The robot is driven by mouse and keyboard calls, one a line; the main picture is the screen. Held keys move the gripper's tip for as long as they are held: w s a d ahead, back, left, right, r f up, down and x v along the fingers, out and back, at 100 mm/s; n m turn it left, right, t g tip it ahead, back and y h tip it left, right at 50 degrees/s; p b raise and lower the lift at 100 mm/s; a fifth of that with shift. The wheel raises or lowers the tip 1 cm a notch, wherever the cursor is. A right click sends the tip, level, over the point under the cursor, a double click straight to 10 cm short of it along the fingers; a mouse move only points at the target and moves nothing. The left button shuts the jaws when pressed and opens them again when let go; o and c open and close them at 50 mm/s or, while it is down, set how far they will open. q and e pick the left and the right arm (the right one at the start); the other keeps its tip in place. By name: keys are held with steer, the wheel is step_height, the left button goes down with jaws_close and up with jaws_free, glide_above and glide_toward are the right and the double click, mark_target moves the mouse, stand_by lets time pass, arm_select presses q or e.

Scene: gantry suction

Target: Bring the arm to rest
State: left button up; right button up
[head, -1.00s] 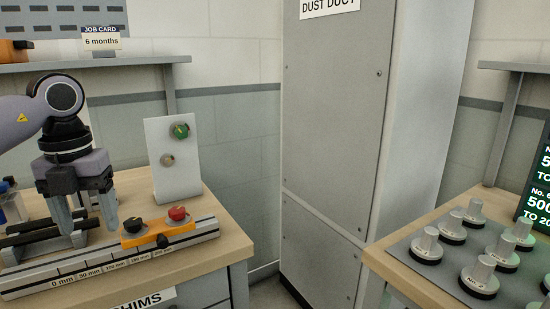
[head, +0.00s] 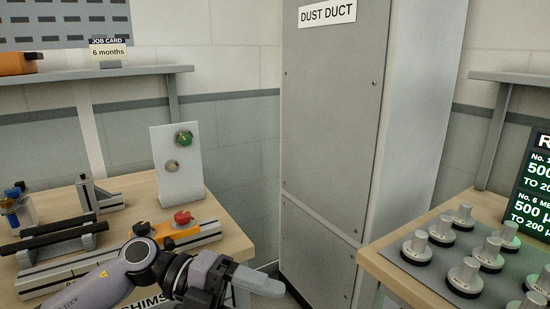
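My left arm (head: 120,281) comes in from the lower left, low in front of the left bench. Its gripper (head: 268,284) points right, past the bench's right front corner. I see one grey finger clearly; the other is hidden or lined up with it, so I cannot tell the opening. I see nothing held at its tip. My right gripper is not in view.
The left bench (head: 226,241) holds a rail with an orange slider and red knob (head: 182,217), a white panel (head: 168,190) and a black bar (head: 54,236). The dust duct (head: 330,130) stands behind. Several metal pieces (head: 465,272) stand on the right bench.

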arm_select(q)
steer(key=w+a+f+n+t+y+p, duration=0.1)
steer(key=a+f+n+t+y+p, duration=0.3)
steer(key=n+t, duration=0.8)
steer(key=w+a+f+n+t+y, duration=0.1)
steer(key=a+f+n+t+y, duration=0.4)
steer(key=n, duration=1.1)
steer(key=s+a+f+n+g+y, duration=0.1)
steer(key=s+a+f+n+y, duration=0.1)
steer(key=s+f, duration=0.5)
steer(key=s+a+f+n+g+y+p, duration=0.1)
steer(key=s+a+f+n+y, duration=0.1)
steer(key=s+a+f+n, duration=0.2)
steer(key=s+a+f, duration=0.3)
steer(key=f, duration=0.2)
steer(key=shift+s+f+g, duration=0.25)
steer(key=shift+f+g, duration=0.1)
steer(key=shift+g, duration=0.05)
